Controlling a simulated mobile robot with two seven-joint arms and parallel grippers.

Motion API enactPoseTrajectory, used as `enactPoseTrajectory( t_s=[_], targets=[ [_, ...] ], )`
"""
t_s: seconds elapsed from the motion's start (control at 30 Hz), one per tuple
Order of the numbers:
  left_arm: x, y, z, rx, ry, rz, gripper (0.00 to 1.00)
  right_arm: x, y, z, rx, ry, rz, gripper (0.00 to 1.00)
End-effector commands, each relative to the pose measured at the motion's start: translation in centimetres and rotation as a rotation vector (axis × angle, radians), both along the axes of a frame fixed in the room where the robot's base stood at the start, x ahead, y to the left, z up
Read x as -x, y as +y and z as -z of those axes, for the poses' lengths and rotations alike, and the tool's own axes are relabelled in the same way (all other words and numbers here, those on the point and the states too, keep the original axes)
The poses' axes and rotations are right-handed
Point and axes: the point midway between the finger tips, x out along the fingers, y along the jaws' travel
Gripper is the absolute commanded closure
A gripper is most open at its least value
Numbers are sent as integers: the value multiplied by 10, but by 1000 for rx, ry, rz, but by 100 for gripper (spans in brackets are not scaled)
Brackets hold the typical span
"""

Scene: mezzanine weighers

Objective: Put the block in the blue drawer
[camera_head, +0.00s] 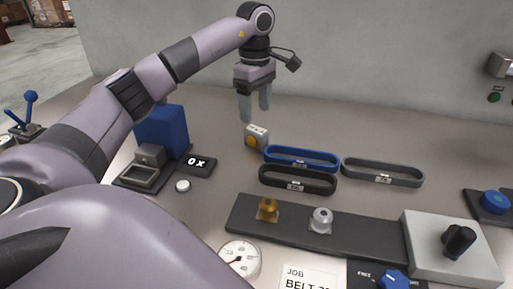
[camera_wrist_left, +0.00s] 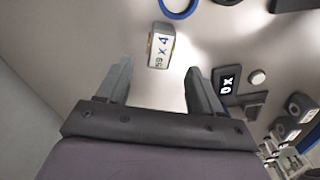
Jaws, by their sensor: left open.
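A small pale block with a yellow-orange side (camera_head: 256,136) stands on the grey table, just left of the blue belt loop. In the left wrist view the block (camera_wrist_left: 161,46) shows a printed label on its face. My left gripper (camera_head: 255,110) is open and points down, just above and behind the block. In the wrist view the block lies a little beyond the spread fingertips (camera_wrist_left: 158,72), with nothing between them. A blue box-shaped body (camera_head: 162,130) stands left of the block; I cannot tell whether it is the blue drawer. My right gripper is not in view.
A blue belt loop (camera_head: 302,153), a black one (camera_head: 297,184) and a grey one (camera_head: 383,176) lie right of the block. A small display (camera_head: 197,163) is left. A dark strip (camera_head: 350,238) carries brass and silver pieces. A wall stands behind.

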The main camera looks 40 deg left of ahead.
Motion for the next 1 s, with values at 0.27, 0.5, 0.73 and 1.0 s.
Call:
enactPoseTrajectory(
  t_s=[0.27, 0.5, 0.73, 1.0],
  targets=[
    [1, 0, 26, -1, 3, -1, 34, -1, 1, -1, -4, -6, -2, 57],
    [2, -4, 61, -2, 4, -1, 34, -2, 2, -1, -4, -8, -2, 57],
    [1, -4, 74, 0, 0, 0, 34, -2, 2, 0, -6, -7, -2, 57],
    [1, -4, 74, 0, 1, 0, 70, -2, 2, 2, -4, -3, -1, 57]
  ],
)
